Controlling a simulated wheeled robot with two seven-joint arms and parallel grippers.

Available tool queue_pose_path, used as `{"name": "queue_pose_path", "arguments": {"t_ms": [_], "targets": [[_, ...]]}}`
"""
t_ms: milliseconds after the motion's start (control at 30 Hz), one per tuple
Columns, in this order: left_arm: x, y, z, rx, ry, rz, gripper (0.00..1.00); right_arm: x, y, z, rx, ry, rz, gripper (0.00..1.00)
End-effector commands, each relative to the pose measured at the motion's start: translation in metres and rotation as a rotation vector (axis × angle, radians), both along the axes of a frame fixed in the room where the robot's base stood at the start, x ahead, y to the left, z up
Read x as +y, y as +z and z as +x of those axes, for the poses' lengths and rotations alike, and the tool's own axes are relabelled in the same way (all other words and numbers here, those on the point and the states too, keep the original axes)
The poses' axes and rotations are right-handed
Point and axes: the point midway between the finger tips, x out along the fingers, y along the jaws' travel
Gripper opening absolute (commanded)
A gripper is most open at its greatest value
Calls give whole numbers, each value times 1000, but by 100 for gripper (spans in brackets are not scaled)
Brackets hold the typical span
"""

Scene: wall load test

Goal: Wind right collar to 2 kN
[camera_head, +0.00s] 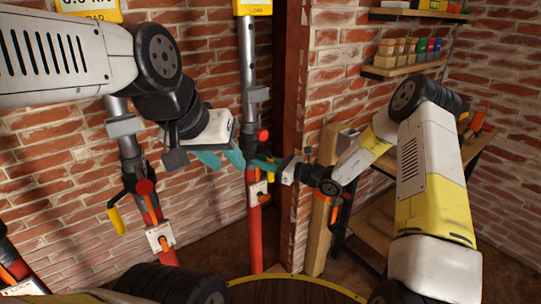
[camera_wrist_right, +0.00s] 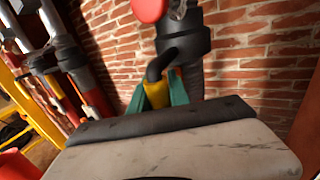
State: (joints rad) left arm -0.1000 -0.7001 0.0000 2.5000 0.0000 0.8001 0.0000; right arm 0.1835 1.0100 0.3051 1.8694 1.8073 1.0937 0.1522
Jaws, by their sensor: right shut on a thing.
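The right prop (camera_head: 249,100) is a grey tube over a red tube, standing upright by the brick wall. Its dark collar (camera_wrist_right: 183,42) shows in the right wrist view, with a red knob (camera_wrist_right: 149,9) and a black crank handle with a yellow grip (camera_wrist_right: 156,92). My right gripper (camera_head: 263,163) is at this collar. In the right wrist view its teal fingers (camera_wrist_right: 160,93) are shut on the yellow grip. My left gripper (camera_head: 222,160) is left of the right prop, its teal fingers apart and empty. The yellow load display (camera_head: 252,7) above is cut off, its reading out of view.
A left prop (camera_head: 131,150) with a red knob and yellow handle stands at left, under a cropped display (camera_head: 90,10). A brown post (camera_head: 290,80) stands right of the right prop. Shelves (camera_head: 405,66) and a workbench (camera_head: 375,220) are at right.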

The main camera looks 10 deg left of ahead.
Motion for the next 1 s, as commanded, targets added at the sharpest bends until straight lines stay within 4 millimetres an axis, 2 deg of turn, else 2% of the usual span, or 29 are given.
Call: {"name": "queue_pose_path", "arguments": {"t_ms": [967, 1000], "targets": [[0, 0, 0, 0, 0, 0, 36, 2, 2, 1, -3, -1, 3, 0], [0, 0, 0, 0, 0, 0, 36, 2, 2, 1, -3, -1, 3, 24]]}}
